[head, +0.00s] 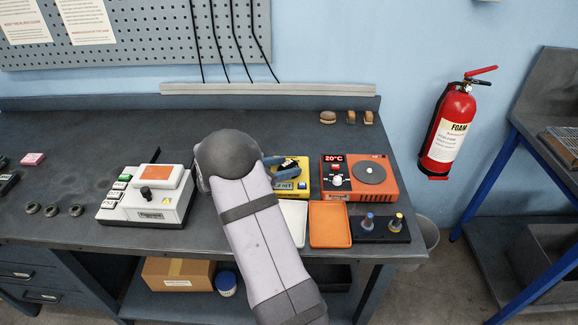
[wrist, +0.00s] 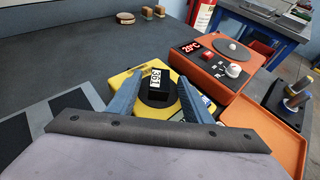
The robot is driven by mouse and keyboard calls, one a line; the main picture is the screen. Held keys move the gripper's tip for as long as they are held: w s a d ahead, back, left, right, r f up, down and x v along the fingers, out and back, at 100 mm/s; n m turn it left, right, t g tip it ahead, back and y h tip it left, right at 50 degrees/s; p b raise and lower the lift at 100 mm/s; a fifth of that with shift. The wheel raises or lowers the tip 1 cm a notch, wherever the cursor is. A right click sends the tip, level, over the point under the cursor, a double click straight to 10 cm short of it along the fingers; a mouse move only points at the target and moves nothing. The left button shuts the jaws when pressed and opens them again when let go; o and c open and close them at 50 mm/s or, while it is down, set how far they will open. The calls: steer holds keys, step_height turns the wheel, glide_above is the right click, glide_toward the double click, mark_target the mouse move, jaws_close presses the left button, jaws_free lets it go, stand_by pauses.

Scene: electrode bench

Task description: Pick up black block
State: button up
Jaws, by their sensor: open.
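In the wrist view a small black block (wrist: 163,78) with a white number label reading 361 sits on the dark round plate of a yellow device (wrist: 120,78). My gripper (wrist: 160,77) is open, with one blue-grey finger to each side of the block in the picture. I see no clear contact, and how far the fingertips are above it is hard to tell. In the head view the yellow device (head: 298,164) shows partly behind my arm, with my gripper (head: 276,173) over its left part. The block is not distinguishable there.
Right of the yellow device stands an orange device (head: 388,184) with a 20°C display. In front lie a white tray (head: 293,222), an orange tray (head: 330,224) and a black holder (head: 385,237) with two upright knobbed pieces. A white button box (head: 125,208) stands left.

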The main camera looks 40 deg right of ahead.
mark_target(284, 167)
jaws_close()
steer(key=shift+r, duration=0.1)
step_height(284, 167, up, 10)
steer(key=b, duration=0.1)
stand_by(1.7)
